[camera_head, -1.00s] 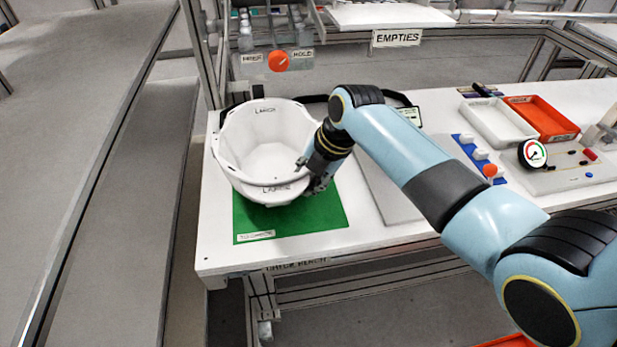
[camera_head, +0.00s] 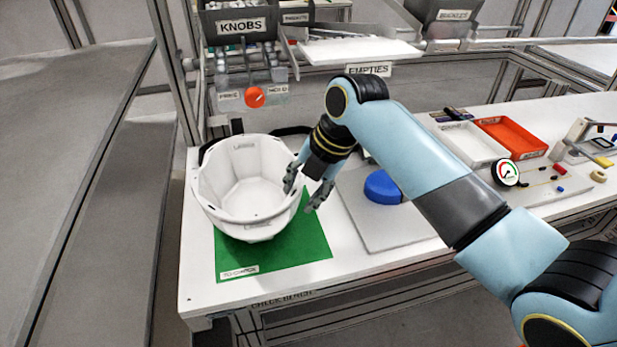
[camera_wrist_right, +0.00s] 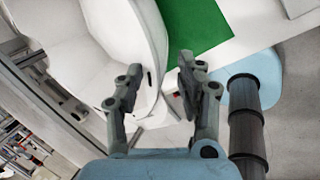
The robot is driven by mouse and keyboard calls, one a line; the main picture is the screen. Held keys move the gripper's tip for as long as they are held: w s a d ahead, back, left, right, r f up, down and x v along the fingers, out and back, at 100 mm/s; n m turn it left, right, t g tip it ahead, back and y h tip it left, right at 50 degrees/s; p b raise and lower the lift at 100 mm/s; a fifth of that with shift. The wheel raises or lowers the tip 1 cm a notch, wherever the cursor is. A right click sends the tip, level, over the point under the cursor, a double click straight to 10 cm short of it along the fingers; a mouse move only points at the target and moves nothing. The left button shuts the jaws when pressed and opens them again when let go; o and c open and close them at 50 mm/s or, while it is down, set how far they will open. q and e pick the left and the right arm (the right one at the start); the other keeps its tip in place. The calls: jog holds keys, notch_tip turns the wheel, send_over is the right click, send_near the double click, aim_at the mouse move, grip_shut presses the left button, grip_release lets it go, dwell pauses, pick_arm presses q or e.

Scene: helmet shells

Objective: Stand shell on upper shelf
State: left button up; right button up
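A white helmet shell (camera_head: 240,195) sits open side up on the green mat (camera_head: 310,245) at the bench's left end. Its near wall is the lower part of the picture. My right gripper (camera_head: 304,190) is open at the shell's right edge, with one finger over the rim side and the other outside it. In the wrist view the right gripper (camera_wrist_right: 157,85) has its fingers spread with the shell's edge (camera_wrist_right: 152,60) between or just beyond them; I cannot tell whether they touch. A white upper shelf (camera_head: 362,50) stands above the bench, labelled EMPTIES. My left gripper is not in view.
A blue round object (camera_head: 382,187) lies on a grey board (camera_head: 385,226) right of the mat. A white tray (camera_head: 470,146) and an orange tray (camera_head: 515,140) stand farther right, with a gauge (camera_head: 506,172). A KNOBS bin (camera_head: 240,27) and a red-orange dial (camera_head: 254,97) are behind the shell.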

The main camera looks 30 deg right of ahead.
jog(key=v, duration=0.3)
jog(key=shift+s+r, duration=0.1)
jog(key=shift+r, duration=0.25)
